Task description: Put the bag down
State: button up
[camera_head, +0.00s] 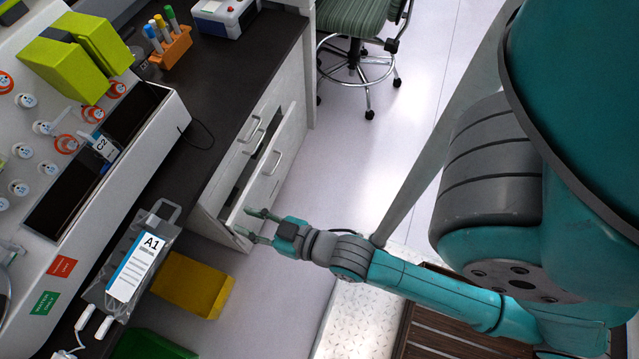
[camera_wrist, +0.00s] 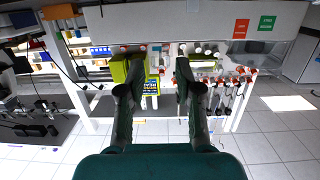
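A clear grey bag (camera_head: 119,297) with a white and blue label marked A1 lies at the edge of the dark bench (camera_head: 205,115), in the lower left of the head view. A grey loop shows at its top end and white tube ends at its lower end. My gripper (camera_head: 250,226) is to the right of the bag, apart from it, in front of the drawers. Its two fingers are spread with nothing held between them. The wrist view also shows my gripper (camera_wrist: 154,78) with fingers apart. I cannot make out the A1 bag there.
A white cell processor (camera_head: 150,125) with a C2 label stands on the bench. A drawer (camera_head: 275,165) is partly pulled out near my gripper. Yellow (camera_head: 195,285) and green (camera_head: 145,345) bins stand below the bench. A green stool (camera_head: 355,18) is at the back; floor between is clear.

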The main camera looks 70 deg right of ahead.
jog(key=s+r+g, duration=0.1)
jog(key=s+r, duration=0.2)
jog(key=s, duration=1.6)
jog(key=shift+a, duration=0.3)
